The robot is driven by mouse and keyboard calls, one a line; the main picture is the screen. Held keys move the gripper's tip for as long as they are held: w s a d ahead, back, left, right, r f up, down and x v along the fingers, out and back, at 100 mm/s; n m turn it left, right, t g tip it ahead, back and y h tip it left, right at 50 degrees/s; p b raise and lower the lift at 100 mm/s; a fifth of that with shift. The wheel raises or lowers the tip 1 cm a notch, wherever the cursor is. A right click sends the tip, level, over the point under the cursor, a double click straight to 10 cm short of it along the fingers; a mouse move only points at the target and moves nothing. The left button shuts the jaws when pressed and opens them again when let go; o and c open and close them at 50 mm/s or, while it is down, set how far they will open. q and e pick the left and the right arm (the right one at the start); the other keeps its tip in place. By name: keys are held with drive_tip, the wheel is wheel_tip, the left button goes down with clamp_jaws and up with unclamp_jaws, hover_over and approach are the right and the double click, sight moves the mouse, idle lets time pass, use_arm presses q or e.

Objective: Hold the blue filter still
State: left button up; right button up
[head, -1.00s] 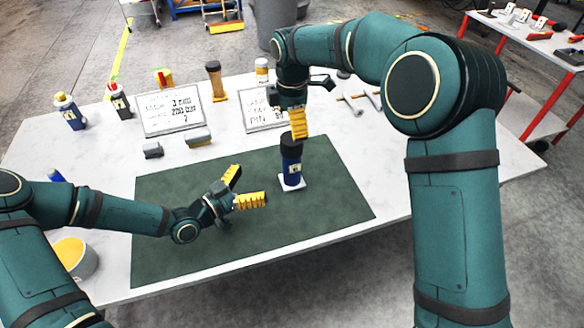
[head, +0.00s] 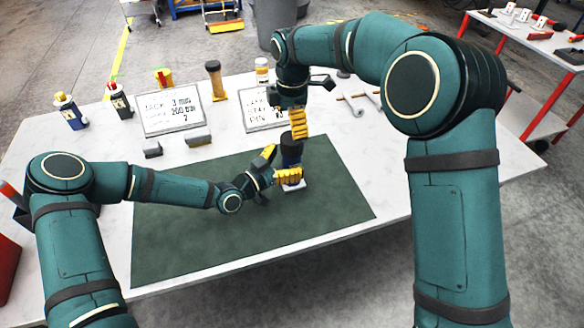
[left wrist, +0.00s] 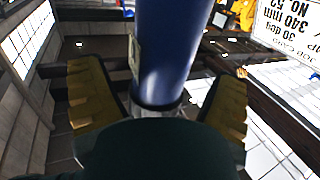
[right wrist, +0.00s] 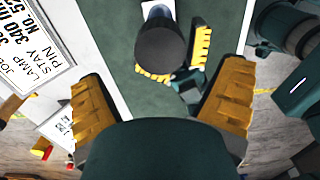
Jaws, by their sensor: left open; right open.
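The blue filter (head: 291,156) stands upright on a small white base (head: 293,186) on the green mat (head: 220,240). It has a black cap, seen from above in the right wrist view (right wrist: 168,45). My left gripper (head: 279,166) is open at the filter's side, a finger on each side. In the left wrist view the blue body (left wrist: 172,50) stands between the open fingers, and I cannot tell whether they touch it. My right gripper (head: 299,122) is open above the cap, pointing down. In the right wrist view the cap lies beyond its fingertips.
Two printed signs (head: 171,110) stand behind the mat, with grey blocks (head: 198,137) in front of the left one. Several bottles and canisters (head: 70,111) line the back of the white table. The front of the mat is clear.

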use_arm(q)
drive_tip(key=shift+x, duration=0.95)
clamp_jaws()
use_arm(e)
drive_tip(key=shift+f+n, duration=0.2)
drive_tip(key=shift+n, duration=0.9)
drive_tip(key=shift+r+n, duration=0.2)
drive_tip(key=shift+n, duration=1)
drive_tip(key=shift+f, duration=0.1)
drive_tip(key=shift+f, duration=3.9)
